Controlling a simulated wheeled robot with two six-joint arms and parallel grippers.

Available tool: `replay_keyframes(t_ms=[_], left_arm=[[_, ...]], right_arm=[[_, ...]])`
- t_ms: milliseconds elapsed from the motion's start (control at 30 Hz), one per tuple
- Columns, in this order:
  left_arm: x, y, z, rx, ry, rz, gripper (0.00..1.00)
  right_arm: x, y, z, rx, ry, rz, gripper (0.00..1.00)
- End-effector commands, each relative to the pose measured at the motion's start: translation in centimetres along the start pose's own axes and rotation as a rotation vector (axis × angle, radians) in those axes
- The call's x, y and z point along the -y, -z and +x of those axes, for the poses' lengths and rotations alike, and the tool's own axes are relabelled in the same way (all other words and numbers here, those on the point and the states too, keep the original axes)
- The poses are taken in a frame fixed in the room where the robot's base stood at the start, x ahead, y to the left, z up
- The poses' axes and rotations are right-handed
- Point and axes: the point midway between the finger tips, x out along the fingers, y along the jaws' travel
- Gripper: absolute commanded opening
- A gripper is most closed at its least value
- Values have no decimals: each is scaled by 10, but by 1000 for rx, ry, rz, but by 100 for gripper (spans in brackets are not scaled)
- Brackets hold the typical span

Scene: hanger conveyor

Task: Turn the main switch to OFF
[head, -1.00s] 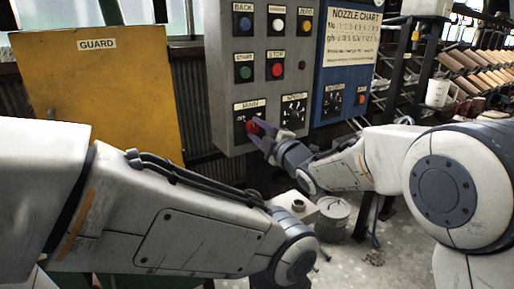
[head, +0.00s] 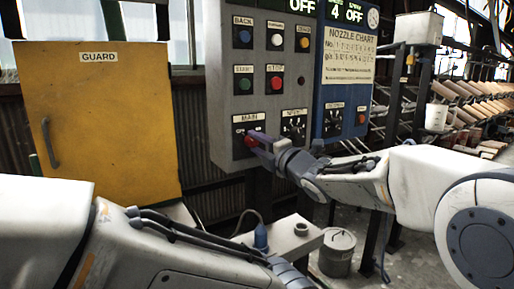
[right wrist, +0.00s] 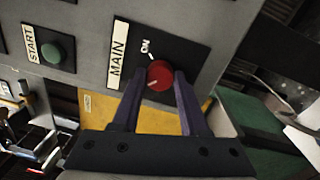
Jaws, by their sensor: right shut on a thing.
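The main switch is a red round knob (head: 249,141) under the MAIN label, low on the left of the grey control panel (head: 222,85). My right gripper (head: 257,139) reaches it from the right and is shut on it. In the right wrist view the red knob (right wrist: 159,75) sits between the tips of the two purple fingers (right wrist: 160,84). A pale mark shows on the knob's face, on the side away from the ON lettering (right wrist: 146,47).
Black selector knob (head: 294,125) sits right of the main switch. Green START (head: 243,84) and red STOP (head: 276,83) buttons are above. A blue nozzle panel (head: 330,95) adjoins at right, a yellow guard (head: 110,120) stands left. A bucket (head: 337,252) is on the floor below.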

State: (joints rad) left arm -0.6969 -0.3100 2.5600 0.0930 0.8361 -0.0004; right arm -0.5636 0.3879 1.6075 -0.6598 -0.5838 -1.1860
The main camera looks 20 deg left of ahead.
Motion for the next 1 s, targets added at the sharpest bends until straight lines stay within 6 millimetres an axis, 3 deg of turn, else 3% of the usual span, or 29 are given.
replay_keyframes(t_ms=[300,333,400,767,1000], left_arm=[[0,0,0,0,0,0,50],[0,0,0,0,0,0,50],[0,0,0,0,0,0,50],[0,0,1,0,0,0,50],[0,0,5,0,0,0,50]], right_arm=[[1,0,0,-1,2,-4,0],[1,1,0,-1,2,-4,51],[1,0,0,-1,1,-3,74],[0,0,-3,0,1,-2,74],[0,-1,-38,2,-1,-3,74]])
